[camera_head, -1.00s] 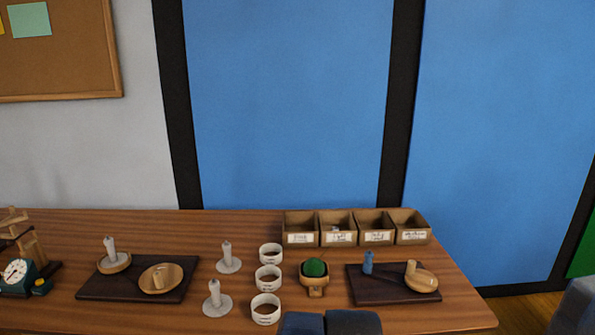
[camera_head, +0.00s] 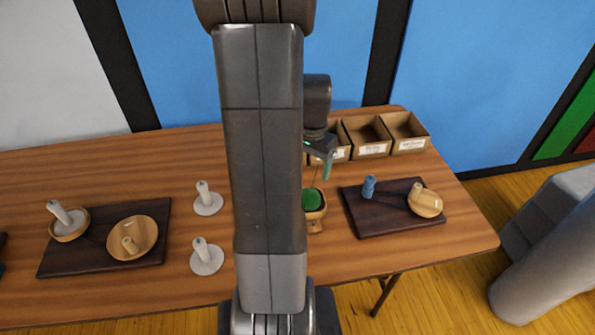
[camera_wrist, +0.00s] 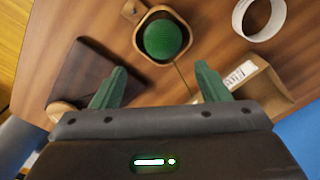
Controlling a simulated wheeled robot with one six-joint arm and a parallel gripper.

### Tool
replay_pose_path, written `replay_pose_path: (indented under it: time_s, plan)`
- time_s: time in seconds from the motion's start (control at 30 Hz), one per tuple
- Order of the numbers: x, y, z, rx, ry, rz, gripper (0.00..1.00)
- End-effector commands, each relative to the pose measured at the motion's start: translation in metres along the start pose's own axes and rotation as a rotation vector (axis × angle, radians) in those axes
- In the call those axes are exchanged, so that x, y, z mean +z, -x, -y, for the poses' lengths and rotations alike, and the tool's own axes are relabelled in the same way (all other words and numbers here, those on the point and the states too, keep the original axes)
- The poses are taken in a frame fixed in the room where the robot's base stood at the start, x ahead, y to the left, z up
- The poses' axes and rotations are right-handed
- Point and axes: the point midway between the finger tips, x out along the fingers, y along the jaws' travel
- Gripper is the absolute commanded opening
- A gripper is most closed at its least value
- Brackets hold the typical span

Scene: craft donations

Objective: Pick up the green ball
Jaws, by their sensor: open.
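The green ball (camera_head: 312,199) sits in a small wooden holder with a handle (camera_head: 315,225) on the table; my arm covers part of its left side in the head view. In the wrist view the ball (camera_wrist: 163,40) rests inside the wooden holder (camera_wrist: 141,22), near the top of the picture. My gripper (camera_wrist: 160,86) is open and empty, its two green fingers spread apart. The ball lies beyond the fingertips, roughly centred between them and not touched. In the head view only part of my gripper (camera_head: 327,166) shows, above the table behind the ball.
A dark board (camera_head: 376,224) with a blue peg (camera_head: 369,187) and a wooden bowl (camera_head: 426,203) lies right of the ball. Labelled open boxes (camera_head: 367,137) stand at the back. A white ring (camera_wrist: 241,30) is near the holder. White spindles (camera_head: 207,258) stand left of my arm.

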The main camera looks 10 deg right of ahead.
Motion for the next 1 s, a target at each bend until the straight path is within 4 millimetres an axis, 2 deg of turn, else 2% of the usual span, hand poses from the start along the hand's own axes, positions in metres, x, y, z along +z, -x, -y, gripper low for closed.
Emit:
replay_pose_path:
  time_s: [0.17, 0.5, 0.87, 1.0]
  plan:
    - [-0.006, -0.013, 0.002, 0.002, -0.019, 0.003, 0.69]
    - [-0.005, -0.072, 0.002, 0.003, -0.016, 0.004, 0.69]
    - [-0.004, -0.096, 0.002, 0.002, -0.015, 0.002, 0.69]
    - [-0.003, -0.113, 0.001, 0.003, -0.015, 0.005, 0.69]
